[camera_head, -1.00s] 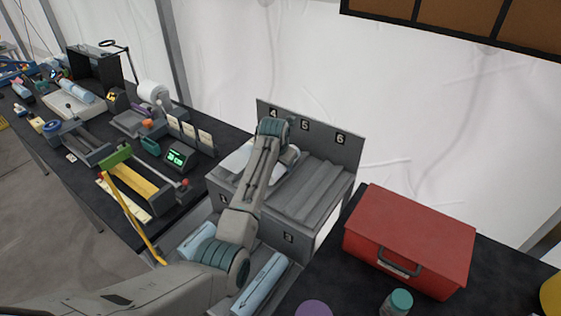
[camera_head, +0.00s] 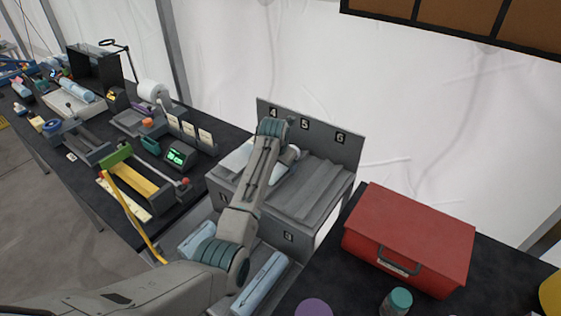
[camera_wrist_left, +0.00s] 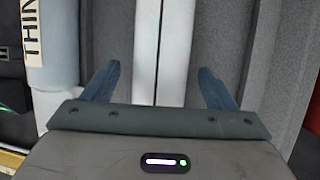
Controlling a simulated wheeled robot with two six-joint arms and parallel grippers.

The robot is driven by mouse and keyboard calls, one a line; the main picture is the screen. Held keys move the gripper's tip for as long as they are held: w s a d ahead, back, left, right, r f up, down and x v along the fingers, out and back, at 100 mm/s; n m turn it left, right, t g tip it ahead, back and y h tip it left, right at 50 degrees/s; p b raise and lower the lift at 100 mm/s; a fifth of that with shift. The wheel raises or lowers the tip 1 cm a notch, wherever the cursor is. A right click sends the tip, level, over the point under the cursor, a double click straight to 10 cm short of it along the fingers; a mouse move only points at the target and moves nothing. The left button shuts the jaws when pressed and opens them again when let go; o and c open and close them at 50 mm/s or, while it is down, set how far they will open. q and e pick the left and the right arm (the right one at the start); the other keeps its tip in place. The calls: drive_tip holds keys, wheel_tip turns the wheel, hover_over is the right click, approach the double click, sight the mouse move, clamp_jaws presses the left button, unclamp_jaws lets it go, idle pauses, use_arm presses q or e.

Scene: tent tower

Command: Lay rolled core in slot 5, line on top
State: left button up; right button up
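In the left wrist view a pale core (camera_wrist_left: 146,50) with a dark lengthwise line facing up lies between the spread fingers of my left gripper (camera_wrist_left: 159,68). Gaps show on both sides, so the fingers are apart from it. In the head view my left gripper (camera_head: 289,157) is over the grey rack (camera_head: 320,190), below the number 5 plate (camera_head: 304,124); my forearm hides most of this spot. Another pale core (camera_head: 237,158) lies in the slot under number 4; its printed label (camera_wrist_left: 33,28) shows in the wrist view. My right gripper is out of view.
Slot 6 (camera_head: 331,181) looks empty. Pale cores lie in the lower bay, one to the left (camera_head: 195,240) and one to the right (camera_head: 262,283). A red case (camera_head: 410,235) stands right of the rack. A crowded dark bench (camera_head: 200,190) is at left.

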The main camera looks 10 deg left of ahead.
use_arm(q)
drive_tip(key=shift+f, duration=0.1)
drive_tip(key=shift+s+r, duration=0.15)
drive_tip(key=shift+r, duration=0.2)
drive_tip(key=b+v, duration=0.3)
drive_tip(key=v, duration=0.5)
drive_tip(key=shift+s+r, duration=0.15)
drive_tip(key=shift+r, duration=0.2)
drive_tip(key=shift+b+v, duration=0.35)
drive_tip(key=shift+v, duration=0.4)
